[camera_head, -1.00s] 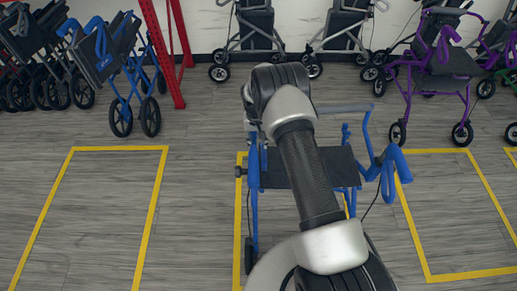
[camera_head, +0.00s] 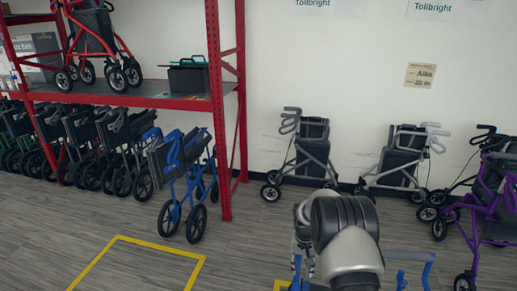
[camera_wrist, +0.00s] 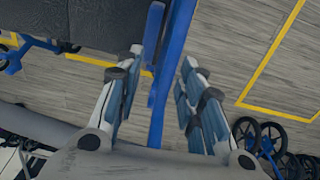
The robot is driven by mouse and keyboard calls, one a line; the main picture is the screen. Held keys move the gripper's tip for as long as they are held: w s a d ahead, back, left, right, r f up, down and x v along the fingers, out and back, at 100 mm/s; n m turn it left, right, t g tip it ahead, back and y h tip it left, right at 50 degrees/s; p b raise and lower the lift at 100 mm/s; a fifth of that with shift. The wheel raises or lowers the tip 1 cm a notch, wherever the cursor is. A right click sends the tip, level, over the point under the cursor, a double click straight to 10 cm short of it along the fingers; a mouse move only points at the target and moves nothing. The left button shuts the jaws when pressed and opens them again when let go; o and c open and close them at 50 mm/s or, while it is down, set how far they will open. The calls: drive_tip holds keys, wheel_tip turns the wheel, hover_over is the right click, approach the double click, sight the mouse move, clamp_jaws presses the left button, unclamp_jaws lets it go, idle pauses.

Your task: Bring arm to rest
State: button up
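My arm (camera_head: 345,245) rises from the bottom of the head view, and its gripper is hidden there. In the wrist view my gripper (camera_wrist: 160,62) is open, its two fingers well apart. A blue frame tube of the blue walker (camera_wrist: 177,50) runs through the gap between the fingers in the picture. I cannot tell whether it lies between them or below them, and no finger clearly touches it. The walker's dark seat (camera_wrist: 100,20) fills the upper left of that view. In the head view only blue bits of this walker (camera_head: 412,257) show beside my arm.
A red rack (camera_head: 218,130) holds a red walker (camera_head: 95,35) and a dark box (camera_head: 188,78). Dark and blue walkers (camera_head: 180,175) stand under and beside it. Grey walkers (camera_head: 305,155) line the wall, with a purple one (camera_head: 487,205) at right. Yellow-lined floor (camera_head: 150,265) is clear at left.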

drive_tip(key=s+a+r+t, duration=0.1)
drive_tip(key=s+r, duration=0.3)
drive_tip(key=r, duration=0.6)
drive_tip(key=s+a+r+n+t, duration=0.1)
drive_tip(key=s+r, duration=0.3)
drive_tip(key=r, duration=0.6)
drive_tip(key=s+a+r, duration=0.1)
drive_tip(key=s+r, duration=0.3)
drive_tip(key=r, duration=0.6)
drive_tip(key=s+a+r+n+t, duration=0.1)
drive_tip(key=s+r, duration=0.1)
drive_tip(key=s, duration=1)
drive_tip(key=s+a+r+n+t, duration=0.1)
drive_tip(key=s+r, duration=0.2)
drive_tip(key=s, duration=1)
drive_tip(key=shift+s+r+t+y, duration=0.25)
drive_tip(key=shift+s+t+y, duration=0.05)
